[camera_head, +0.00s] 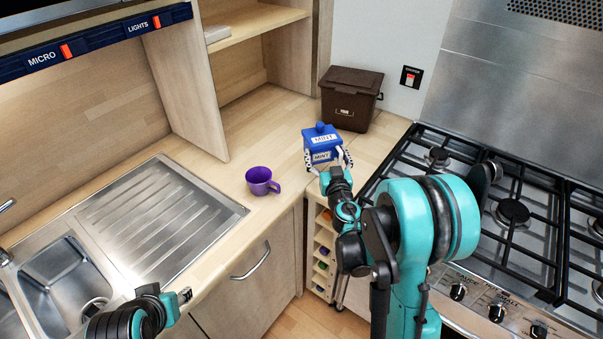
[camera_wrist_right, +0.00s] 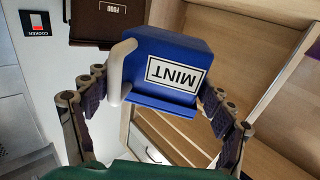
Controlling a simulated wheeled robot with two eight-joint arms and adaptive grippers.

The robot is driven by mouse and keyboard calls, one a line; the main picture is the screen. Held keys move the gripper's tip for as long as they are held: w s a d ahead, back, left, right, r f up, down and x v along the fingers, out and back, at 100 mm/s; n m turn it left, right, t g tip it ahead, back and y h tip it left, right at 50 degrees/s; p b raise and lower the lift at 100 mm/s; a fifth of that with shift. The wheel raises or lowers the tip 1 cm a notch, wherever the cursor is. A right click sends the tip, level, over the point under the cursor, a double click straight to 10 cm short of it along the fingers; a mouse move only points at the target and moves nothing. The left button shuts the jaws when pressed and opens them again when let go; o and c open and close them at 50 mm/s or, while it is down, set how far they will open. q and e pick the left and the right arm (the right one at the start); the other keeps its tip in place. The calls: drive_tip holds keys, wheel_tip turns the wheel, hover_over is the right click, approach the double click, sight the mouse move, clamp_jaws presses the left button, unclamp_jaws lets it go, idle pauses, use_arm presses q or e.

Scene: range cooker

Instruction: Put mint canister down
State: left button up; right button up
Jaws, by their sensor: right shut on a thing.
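The blue mint canister (camera_head: 321,141), with a knobbed lid and a white MINT label, is at the corner of the wooden worktop, in front of the brown bin. My right gripper (camera_head: 328,163) is shut on it, with a finger on either side. In the right wrist view the canister (camera_wrist_right: 172,68) appears upside down between the fingers of the right gripper (camera_wrist_right: 158,105). I cannot tell whether its base touches the worktop. My left gripper (camera_head: 180,298) is low at the left, near the worktop's front edge, and its opening is unclear.
A purple mug (camera_head: 262,181) stands on the worktop (camera_head: 235,205) left of the canister. The brown bin (camera_head: 349,97) is close behind it. The hob (camera_head: 512,212) is to the right, the steel sink (camera_head: 140,225) to the left. Bare worktop lies between mug and canister.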

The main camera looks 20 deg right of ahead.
drive_tip(key=w+a+f, duration=0.1)
drive_tip(key=a, duration=0.1)
drive_tip(key=w+a+f+b, duration=0.1)
drive_tip(key=w+a+f, duration=0.1)
drive_tip(key=w+a+f+b, duration=0.1)
drive_tip(key=w+a+f, duration=0.1)
drive_tip(key=shift+a, duration=0.2)
drive_tip(key=shift+f, duration=0.1)
wheel_tip(320, 180, down, 4)
drive_tip(key=shift+b, duration=1.15)
drive_tip(key=o, duration=1.1)
